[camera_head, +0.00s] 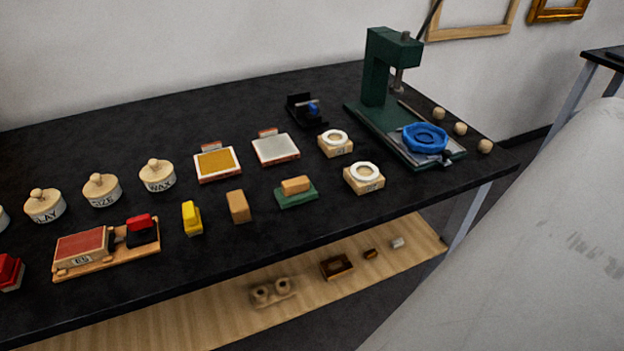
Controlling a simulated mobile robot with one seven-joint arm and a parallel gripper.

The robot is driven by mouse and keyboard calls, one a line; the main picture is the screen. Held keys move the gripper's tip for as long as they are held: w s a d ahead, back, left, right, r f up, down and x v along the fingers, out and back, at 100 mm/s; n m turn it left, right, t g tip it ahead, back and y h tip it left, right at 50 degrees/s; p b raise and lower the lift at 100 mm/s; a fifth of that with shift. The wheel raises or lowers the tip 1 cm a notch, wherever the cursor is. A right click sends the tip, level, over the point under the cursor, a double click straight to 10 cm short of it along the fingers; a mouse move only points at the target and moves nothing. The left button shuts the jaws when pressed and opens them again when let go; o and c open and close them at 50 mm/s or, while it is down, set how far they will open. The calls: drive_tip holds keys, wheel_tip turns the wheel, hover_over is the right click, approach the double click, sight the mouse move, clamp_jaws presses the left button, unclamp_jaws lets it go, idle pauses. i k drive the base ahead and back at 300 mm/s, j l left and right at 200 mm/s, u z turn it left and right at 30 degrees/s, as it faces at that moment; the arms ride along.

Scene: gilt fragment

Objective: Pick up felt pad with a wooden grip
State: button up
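A green pad with a tan wooden block on top (296,191) lies flat near the front edge of the black bench, right of the middle of the picture. It looks like the felt pad with a wooden grip. It stands apart from the things around it, and nothing covers it. My gripper is not in view.
A plain brown block (238,207) stands left of the pad, and a white ring on a wooden block (364,178) to its right. A framed grey plate (276,148) lies behind it. A green press (379,68) stands at back right. The black bench (330,222) is bare in front.

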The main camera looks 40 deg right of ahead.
sight(298, 190)
drive_tip(key=k+l, duration=0.1)
drive_tip(key=l, duration=0.95)
drive_tip(key=k+l, duration=0.15)
drive_tip(key=l, duration=0.35)
drive_tip(key=l+u, duration=0.1)
drive_tip(key=l, duration=0.45)
drive_tip(key=i+l, duration=0.3)
drive_tip(key=l, duration=0.25)
